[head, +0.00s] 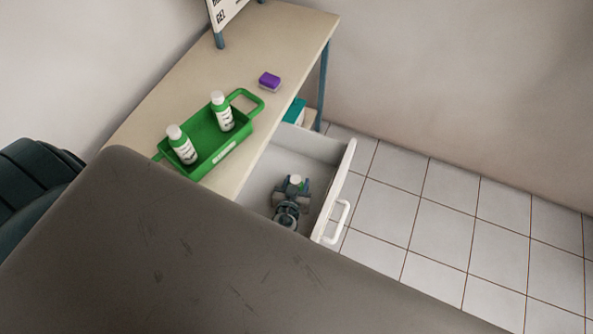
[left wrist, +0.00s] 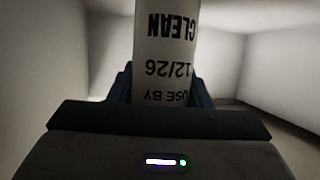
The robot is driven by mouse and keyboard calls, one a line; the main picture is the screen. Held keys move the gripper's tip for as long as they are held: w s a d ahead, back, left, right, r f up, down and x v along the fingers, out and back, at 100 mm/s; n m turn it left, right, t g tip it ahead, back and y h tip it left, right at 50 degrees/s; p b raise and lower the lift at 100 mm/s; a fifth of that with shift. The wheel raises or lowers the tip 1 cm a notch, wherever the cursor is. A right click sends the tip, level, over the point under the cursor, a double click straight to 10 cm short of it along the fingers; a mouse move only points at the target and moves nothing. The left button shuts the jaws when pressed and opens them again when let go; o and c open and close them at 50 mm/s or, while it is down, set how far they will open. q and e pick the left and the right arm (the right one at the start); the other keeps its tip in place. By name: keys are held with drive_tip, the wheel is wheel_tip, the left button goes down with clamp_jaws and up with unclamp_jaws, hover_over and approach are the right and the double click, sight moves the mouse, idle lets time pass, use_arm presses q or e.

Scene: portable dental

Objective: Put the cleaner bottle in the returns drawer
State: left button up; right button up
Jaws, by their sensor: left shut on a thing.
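The open white drawer (head: 338,190) sticks out from under the bench, with its handle on the right. My left gripper (head: 291,190) is inside the drawer, pointing down, seen from above. It is shut on the cleaner bottle (head: 296,180), of which only the top shows in the head view. In the left wrist view the bottle (left wrist: 166,50) stands between the fingers, its white label reading "CLEAN", "12/26" and "USE BY" upside down. Pale drawer walls surround it there. Whether its base touches the drawer floor is hidden. My right gripper is not in view.
A green tray (head: 204,171) with two white-and-green bottles (head: 222,111) (head: 182,144) stands on the bench (head: 150,105). A purple sponge-like block (head: 269,82) lies behind it. A sign (head: 226,12) stands at the back. Tiled floor lies right.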

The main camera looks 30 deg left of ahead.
use_arm(q)
drive_tip(key=o, duration=1.1)
drive_tip(key=shift+s+f, duration=0.1)
drive_tip(key=shift+f, duration=0.05)
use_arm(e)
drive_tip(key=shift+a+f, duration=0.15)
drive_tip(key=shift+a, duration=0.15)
use_arm(q)
drive_tip(key=shift+r+p, duration=0.6)
drive_tip(key=shift+p, duration=0.3)
drive_tip(key=shift+s+r, duration=0.1)
drive_tip(key=shift+s, duration=0.1)
drive_tip(key=b+v, duration=0.2)
drive_tip(key=v, duration=0.5)
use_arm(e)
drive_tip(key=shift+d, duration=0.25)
use_arm(q)
drive_tip(key=shift+r, duration=0.1)
